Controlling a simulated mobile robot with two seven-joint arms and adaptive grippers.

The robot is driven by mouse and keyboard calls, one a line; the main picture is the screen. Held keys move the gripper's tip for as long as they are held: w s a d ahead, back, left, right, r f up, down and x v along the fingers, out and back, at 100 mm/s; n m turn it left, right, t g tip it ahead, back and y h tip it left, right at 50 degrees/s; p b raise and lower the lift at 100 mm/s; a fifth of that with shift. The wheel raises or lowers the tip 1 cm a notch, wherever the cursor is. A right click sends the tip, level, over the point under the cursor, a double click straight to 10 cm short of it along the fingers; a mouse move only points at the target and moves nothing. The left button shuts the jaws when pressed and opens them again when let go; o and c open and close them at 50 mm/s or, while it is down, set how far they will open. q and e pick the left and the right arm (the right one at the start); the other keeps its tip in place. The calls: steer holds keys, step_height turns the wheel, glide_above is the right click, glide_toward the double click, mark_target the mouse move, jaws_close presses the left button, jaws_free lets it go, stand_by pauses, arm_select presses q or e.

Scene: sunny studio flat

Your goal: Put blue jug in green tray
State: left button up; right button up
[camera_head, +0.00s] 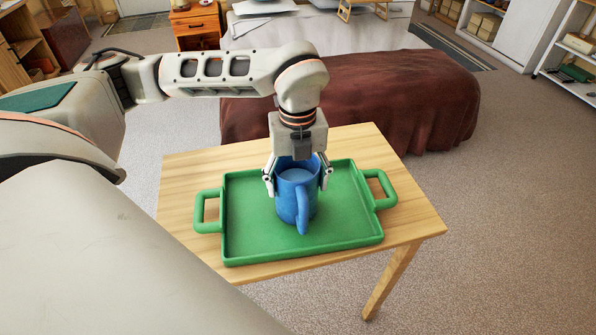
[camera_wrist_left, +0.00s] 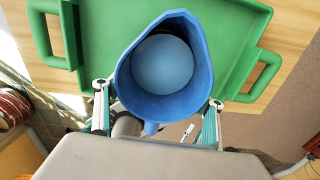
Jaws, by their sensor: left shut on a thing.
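The blue jug (camera_head: 297,192) is upright over the middle of the green tray (camera_head: 250,240), within its rim. I cannot tell whether its base touches the tray floor. Its handle faces the head camera. My left gripper (camera_head: 297,182) comes down from above and is shut on the jug, one finger on each side. In the left wrist view the jug (camera_wrist_left: 165,70) shows from above between the fingers of the left gripper (camera_wrist_left: 158,110), and looks empty. The tray (camera_wrist_left: 100,30) shows behind it. My right gripper is not in view.
The tray lies on a small wooden table (camera_head: 410,220), with bare wood around it. A bed with a brown blanket (camera_head: 390,95) stands close behind the table. An orange nightstand (camera_head: 196,25) is farther back. Carpet at the right is clear.

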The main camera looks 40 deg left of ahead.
arm_select(q)
steer(key=shift+f, duration=0.2)
steer(key=o, duration=2.1)
step_height(320, 180, up, 12)
steer(key=shift+r+p, duration=0.15)
steer(key=shift+p, duration=0.15)
steer(key=shift+s+d, duration=0.1)
steer(key=shift+s, duration=0.05)
